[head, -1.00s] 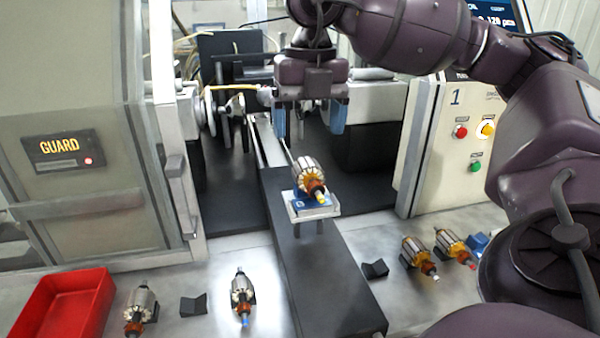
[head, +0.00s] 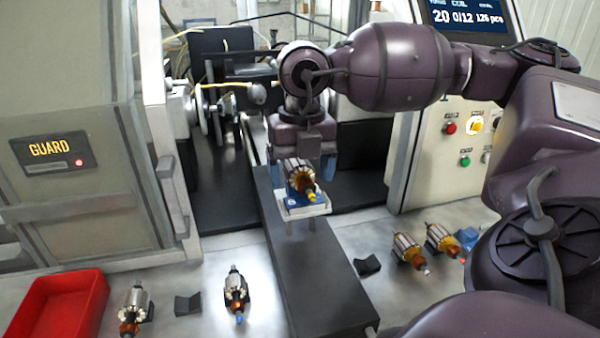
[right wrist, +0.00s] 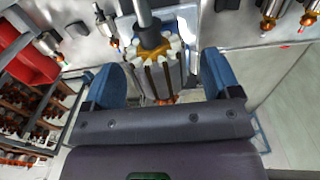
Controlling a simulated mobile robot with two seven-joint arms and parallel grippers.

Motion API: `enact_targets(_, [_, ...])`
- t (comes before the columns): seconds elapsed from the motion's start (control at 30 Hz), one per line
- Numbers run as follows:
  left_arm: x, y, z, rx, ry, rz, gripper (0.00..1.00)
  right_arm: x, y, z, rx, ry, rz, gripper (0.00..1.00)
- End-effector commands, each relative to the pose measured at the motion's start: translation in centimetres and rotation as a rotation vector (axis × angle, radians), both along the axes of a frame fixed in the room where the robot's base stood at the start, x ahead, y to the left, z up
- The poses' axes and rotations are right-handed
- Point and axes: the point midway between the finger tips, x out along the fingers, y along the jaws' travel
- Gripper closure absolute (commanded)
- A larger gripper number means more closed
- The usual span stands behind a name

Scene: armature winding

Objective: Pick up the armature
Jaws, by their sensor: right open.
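An armature (head: 300,177) with copper windings and a yellow shaft tip lies on a small white-and-blue holder (head: 316,210) above the black rail. My right gripper (head: 302,170) is over it with its blue fingers open, one on each side. In the right wrist view the armature (right wrist: 158,72) lies between the two open fingers of the right gripper (right wrist: 165,85), with visible gaps on both sides. My left gripper is not in view.
A red bin (head: 60,310) is at the front left. Empty black cradles (head: 187,305), (head: 367,265) sit nearby. The guard housing (head: 70,200) and button panel (head: 450,170) flank the rail.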

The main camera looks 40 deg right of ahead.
Motion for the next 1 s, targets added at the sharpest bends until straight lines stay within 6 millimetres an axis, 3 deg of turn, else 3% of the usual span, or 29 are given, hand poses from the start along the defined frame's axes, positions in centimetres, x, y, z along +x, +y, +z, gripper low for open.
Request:
enact_targets(0.07, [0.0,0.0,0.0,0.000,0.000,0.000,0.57,0.0,0.0,0.0,0.000,0.000,0.000,0.17])
enact_targets(0.5, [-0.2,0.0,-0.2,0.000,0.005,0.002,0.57,0.0,0.0,0.1,0.000,-0.001,0.000,0.81])
enact_targets(0.77, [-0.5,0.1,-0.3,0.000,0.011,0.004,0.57,0.1,0.0,0.3,0.000,-0.002,0.000,0.81])
enact_targets(1.0, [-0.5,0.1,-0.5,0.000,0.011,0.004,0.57,0.1,0.0,3.1,0.001,-0.007,0.000,0.81])
